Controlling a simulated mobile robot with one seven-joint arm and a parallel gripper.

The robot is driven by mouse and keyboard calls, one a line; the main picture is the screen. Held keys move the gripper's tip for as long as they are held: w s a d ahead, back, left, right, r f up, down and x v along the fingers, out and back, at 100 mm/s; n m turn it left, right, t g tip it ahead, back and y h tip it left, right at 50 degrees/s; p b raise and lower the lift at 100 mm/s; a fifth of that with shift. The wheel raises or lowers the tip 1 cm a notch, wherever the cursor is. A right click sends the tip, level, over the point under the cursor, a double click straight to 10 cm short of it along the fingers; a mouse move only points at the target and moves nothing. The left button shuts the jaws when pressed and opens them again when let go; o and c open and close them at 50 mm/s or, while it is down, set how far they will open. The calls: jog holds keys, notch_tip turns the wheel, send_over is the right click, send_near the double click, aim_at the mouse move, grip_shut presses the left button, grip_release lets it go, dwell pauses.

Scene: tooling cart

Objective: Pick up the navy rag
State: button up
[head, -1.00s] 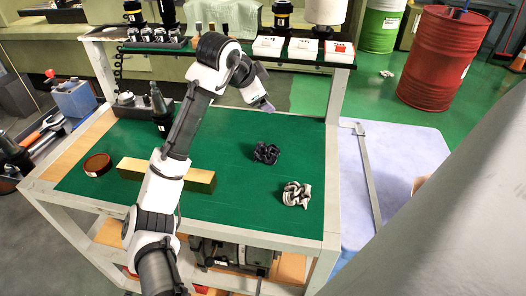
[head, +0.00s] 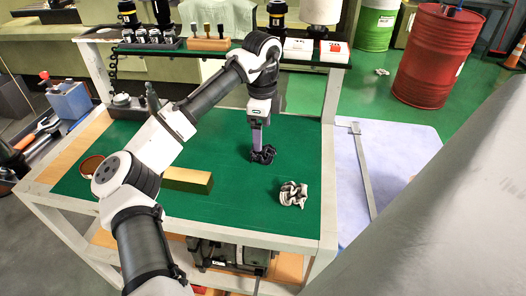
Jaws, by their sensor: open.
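The navy rag (head: 265,154) is a dark crumpled bundle on the green mat of the cart top (head: 225,205). My gripper (head: 257,150) points straight down at the rag, with its fingers at the rag's left part. The fingers cover some of the rag. The jaws are open; the gap between them is too small to make out here. I cannot tell whether a finger touches the rag.
A pale crumpled rag (head: 293,194) lies nearer the front right. A brass block (head: 188,180) and a round brown dish (head: 91,165) are to the left, partly behind my arm. A raised rear shelf (head: 220,49) holds tools and boxes.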

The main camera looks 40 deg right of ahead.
jog(key=shift+d+f+p, duration=0.2)
jog(key=shift+f+p, duration=0.8)
jog(key=shift+f, duration=2.45)
jog(key=c, duration=1.1)
jog(key=shift+o, duration=0.2)
jog(key=shift+r, duration=0.1)
notch_tip(320, 180, up, 20)
jog(key=b, duration=0.1)
jog(key=shift+b, duration=0.35)
